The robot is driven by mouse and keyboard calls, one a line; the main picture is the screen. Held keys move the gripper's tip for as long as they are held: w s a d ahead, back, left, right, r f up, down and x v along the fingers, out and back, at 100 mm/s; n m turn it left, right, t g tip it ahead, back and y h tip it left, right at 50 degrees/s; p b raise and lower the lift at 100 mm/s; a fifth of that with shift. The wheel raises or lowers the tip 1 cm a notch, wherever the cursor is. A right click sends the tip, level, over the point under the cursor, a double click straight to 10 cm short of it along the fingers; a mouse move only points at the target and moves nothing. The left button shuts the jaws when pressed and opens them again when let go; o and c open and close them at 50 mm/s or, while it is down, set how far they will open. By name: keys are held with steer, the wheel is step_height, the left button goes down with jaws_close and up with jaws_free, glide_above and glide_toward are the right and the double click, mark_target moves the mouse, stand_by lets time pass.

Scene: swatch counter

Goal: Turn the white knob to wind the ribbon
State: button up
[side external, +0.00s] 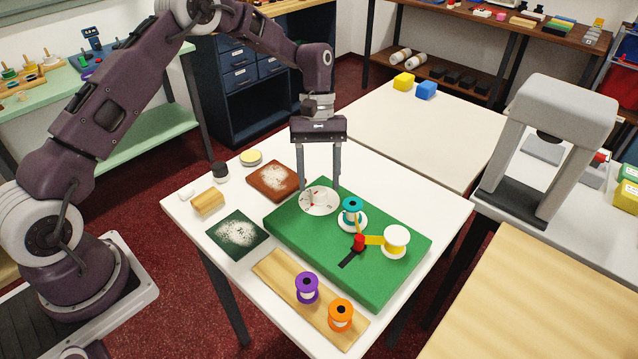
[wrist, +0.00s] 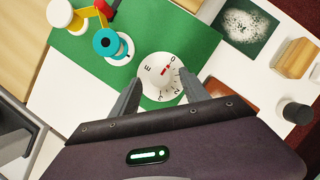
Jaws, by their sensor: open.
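The white knob (wrist: 161,77) sits on a white round dial (wrist: 146,68) with black marks and a red pointer. The dial also shows on the green board (side external: 393,276) in the side external view. My gripper (side external: 319,188) is open above the dial, pointing down, with one finger on each side of the knob. In the wrist view my fingertips (wrist: 159,79) flank it; I cannot tell whether they touch. A yellow ribbon (side external: 373,240) runs from a white-topped spool (side external: 396,237) to a red post (side external: 359,243). A teal spool (side external: 351,205) stands on a white disc beside the dial.
A purple spool (side external: 307,287) and an orange spool (side external: 340,315) stand on a wooden strip (side external: 275,268) in front. A brown speckled square (side external: 274,181), a dark green speckled square (side external: 237,235) and a wooden block (side external: 208,201) lie left of the board.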

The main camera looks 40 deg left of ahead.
steer(key=shift+x, duration=0.85)
jaws_close()
steer(key=shift+m, duration=0.3)
steer(key=m+y, duration=0.1)
steer(key=m, duration=0.1)
steer(key=m+g, duration=0.1)
steer(key=m, duration=0.1)
steer(key=shift+w+d+y, duration=0.1)
steer(key=shift+d+y, duration=0.05)
steer(key=shift+y, duration=0.25)
steer(key=shift+d+m+y, duration=0.1)
steer(key=shift+m+y, duration=0.7)
steer(key=shift+m, duration=1.7)
jaws_free()
